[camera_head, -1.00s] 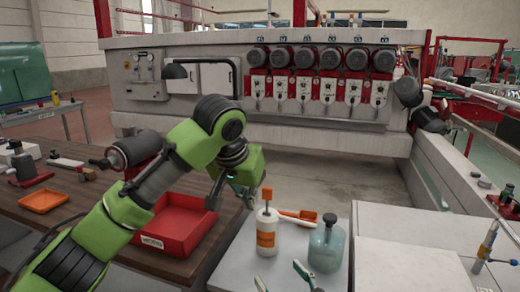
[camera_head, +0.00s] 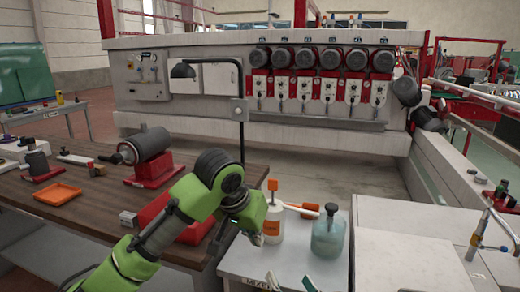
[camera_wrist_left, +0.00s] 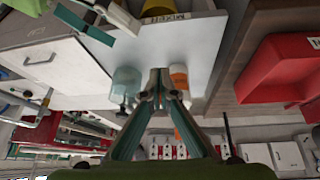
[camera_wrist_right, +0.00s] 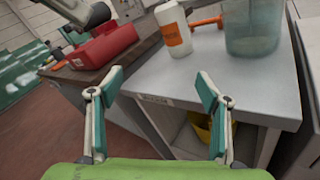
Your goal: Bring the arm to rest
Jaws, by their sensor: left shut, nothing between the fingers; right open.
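My left arm reaches in from the left in the head view, its green links bent over the front of the wooden bench. My left gripper (camera_head: 255,236) hangs beside the white bottle with the orange label (camera_head: 270,222). In the left wrist view the left fingers (camera_wrist_left: 160,80) are together with nothing between them. My right gripper (camera_head: 288,281) shows only its fingertips at the bottom edge of the head view. In the right wrist view the right fingers (camera_wrist_right: 160,88) are wide apart and empty, in front of the grey table's edge.
A translucent blue-green bottle (camera_head: 328,238) stands on the grey table (camera_head: 250,262), right of the white bottle. An orange-headed tool (camera_head: 303,208) lies behind them. The bench holds a red tray (camera_head: 190,232), an orange tray (camera_head: 57,194), a motor (camera_head: 150,143) and a thin lamp (camera_head: 243,125).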

